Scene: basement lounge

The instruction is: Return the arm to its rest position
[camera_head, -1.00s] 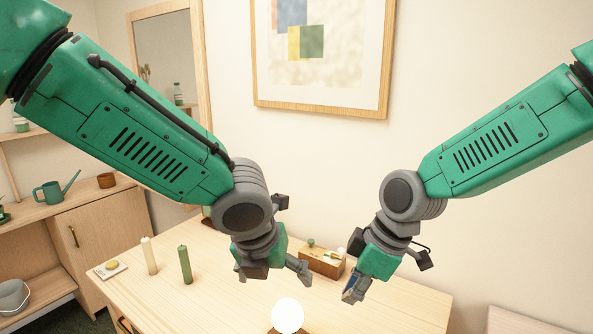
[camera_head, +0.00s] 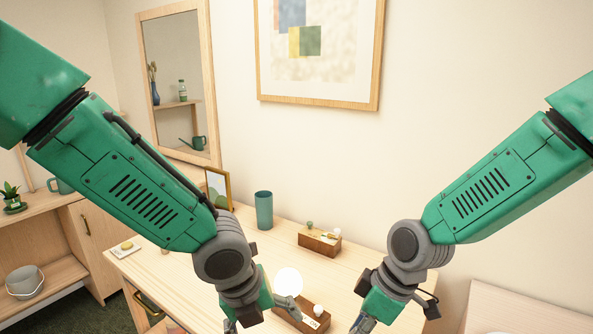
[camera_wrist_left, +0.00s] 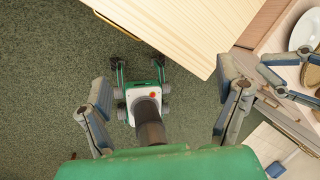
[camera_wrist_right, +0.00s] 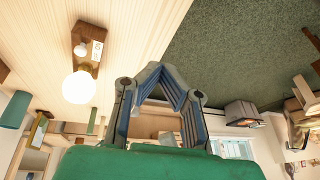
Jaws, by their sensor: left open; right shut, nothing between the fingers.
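My left gripper (camera_head: 262,318) hangs over the near part of the wooden table in the head view, partly cut off by the bottom edge. In the left wrist view its fingers (camera_wrist_left: 160,85) are spread apart with nothing between them. My right gripper (camera_head: 362,322) hangs low near the table's right side, pointing down. In the right wrist view its fingertips (camera_wrist_right: 161,68) meet, with nothing held. Both green arms reach down in front of me from either side, bent at grey wrist joints.
The table (camera_head: 350,270) bears a glowing round lamp (camera_head: 288,282) on a wooden base between the grippers, a wooden box (camera_head: 320,240) and a green cup (camera_head: 264,210). A shelf unit (camera_head: 95,235) stands at left. A framed picture (camera_head: 320,50) hangs on the wall.

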